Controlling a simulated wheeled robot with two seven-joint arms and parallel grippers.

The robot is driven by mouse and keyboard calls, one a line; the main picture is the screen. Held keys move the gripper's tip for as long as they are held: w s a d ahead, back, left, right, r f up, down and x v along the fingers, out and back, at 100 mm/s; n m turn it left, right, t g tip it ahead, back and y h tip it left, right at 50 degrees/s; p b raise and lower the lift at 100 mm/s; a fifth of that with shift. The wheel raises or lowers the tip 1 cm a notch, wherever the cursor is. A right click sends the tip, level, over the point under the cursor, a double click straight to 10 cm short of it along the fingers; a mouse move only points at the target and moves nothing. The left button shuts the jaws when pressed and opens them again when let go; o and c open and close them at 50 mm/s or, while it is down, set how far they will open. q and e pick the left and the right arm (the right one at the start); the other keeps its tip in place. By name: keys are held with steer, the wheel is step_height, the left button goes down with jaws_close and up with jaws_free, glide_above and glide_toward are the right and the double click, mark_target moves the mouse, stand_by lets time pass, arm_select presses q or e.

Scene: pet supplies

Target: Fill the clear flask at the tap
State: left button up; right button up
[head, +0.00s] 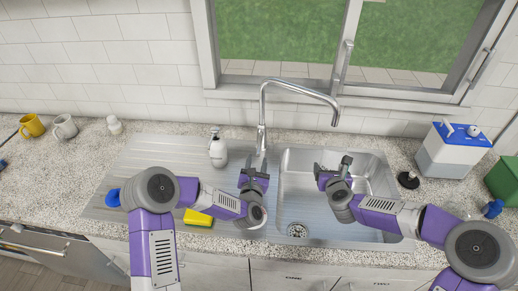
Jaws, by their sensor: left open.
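The silver tap (262,108) stands behind the sink, its long spout reaching right over the basin (372,160). I see no water stream. I cannot make out the clear flask; it may be hidden or too transparent to tell. My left gripper (254,172) is open in front of the tap's base, at the basin's left edge; I cannot tell whether it touches the tap. My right gripper (333,166) is over the basin, below and near the spout's end. Its fingers look apart, but I cannot tell whether something clear is between them.
A white soap bottle (218,150) stands left of the tap. A yellow-green sponge (198,218) lies by my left forearm. Yellow (33,126) and grey (64,127) mugs stand far left. A blue-topped white container (452,153) stands right of the sink. The left drainboard (150,155) is mostly clear.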

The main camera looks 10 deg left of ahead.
mark_target(259, 147)
arm_select(q)
steer(key=w, duration=0.7)
steer(key=shift+w+a, duration=0.2)
steer(key=shift+a, duration=0.1)
jaws_close()
